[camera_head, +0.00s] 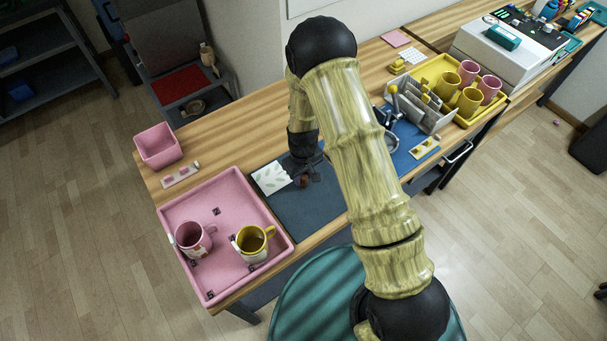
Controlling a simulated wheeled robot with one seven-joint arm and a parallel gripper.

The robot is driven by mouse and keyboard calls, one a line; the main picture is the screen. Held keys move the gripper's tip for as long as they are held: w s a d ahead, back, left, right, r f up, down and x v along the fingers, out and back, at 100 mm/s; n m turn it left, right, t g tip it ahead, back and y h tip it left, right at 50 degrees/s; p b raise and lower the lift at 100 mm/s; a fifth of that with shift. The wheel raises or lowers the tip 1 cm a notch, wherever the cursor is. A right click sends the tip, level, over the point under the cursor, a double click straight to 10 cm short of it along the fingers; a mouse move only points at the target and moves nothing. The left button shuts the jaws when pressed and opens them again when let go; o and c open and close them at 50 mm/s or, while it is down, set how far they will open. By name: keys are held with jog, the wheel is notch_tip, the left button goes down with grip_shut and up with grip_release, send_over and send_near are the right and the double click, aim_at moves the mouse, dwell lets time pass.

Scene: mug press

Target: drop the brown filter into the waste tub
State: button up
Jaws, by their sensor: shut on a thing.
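My gripper (301,177) is low over the dark mat (298,217) near the middle of the table. It is shut on a small brown thing, which looks like the brown filter (303,182); only a little of it shows, and my wrist hides part of it. I cannot tell whether the filter touches the mat. A small open pink tub (159,154), which looks like the waste tub, stands at the table's left back corner, to the left of my gripper. It looks empty.
A pink tray (229,189) with a pink mug (195,241) and a yellow mug (251,243) is at the front left. A white leaf-patterned card (270,178) lies beside my gripper. A grey rack (420,110) and yellow tray (437,66) are to the right.

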aim_at(303, 176)
jog(key=shift+w+f, duration=0.1)
jog(key=shift+f, duration=0.4)
jog(key=o, duration=1)
jog(key=shift+f, duration=0.1)
jog(key=shift+c, duration=0.2)
notch_tip(303, 176, up, 12)
jog(key=b, duration=0.2)
jog(key=shift+b, duration=0.35)
